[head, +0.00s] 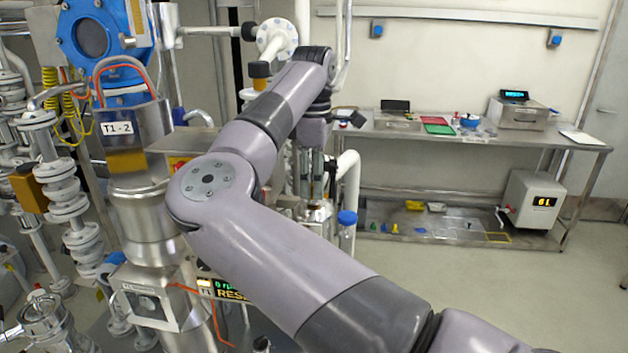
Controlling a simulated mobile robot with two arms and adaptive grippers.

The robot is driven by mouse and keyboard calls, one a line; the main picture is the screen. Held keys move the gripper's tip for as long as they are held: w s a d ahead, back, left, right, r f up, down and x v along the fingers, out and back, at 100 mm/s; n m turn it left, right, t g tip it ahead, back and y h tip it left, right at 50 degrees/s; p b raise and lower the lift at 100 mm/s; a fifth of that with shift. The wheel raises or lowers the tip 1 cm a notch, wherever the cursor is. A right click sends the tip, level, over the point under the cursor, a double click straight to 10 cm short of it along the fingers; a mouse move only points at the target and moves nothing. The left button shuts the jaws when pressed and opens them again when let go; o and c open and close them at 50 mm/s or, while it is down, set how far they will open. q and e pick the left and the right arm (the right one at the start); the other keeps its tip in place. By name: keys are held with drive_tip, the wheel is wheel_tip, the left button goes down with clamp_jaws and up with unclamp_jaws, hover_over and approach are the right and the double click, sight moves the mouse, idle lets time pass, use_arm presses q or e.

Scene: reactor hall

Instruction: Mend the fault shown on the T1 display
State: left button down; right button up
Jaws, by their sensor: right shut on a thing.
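The T1 display (226,290) is low in the head view, left of centre. It shows "0 rpm" in green and "RESE" in yellow, and my right arm hides the rest. A steel vessel labelled T1-2 (117,128) stands above and left of it. My right gripper (313,180) points down behind my forearm, by the pipes at the centre. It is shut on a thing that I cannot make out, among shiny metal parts. My left gripper is out of view.
A steel bench (380,130) at the back right holds red and green trays (438,125) and a boxy instrument (516,113). A white box reading "6L" (532,198) and small coloured parts are on its lower shelf. Pipework crowds the left. The floor at right is clear.

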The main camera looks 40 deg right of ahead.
drive_tip(key=o, duration=1.1)
drive_tip(key=shift+o, duration=0.2)
wheel_tip(320, 180, up, 12)
drive_tip(key=shift+f, duration=0.1)
idle(0.5)
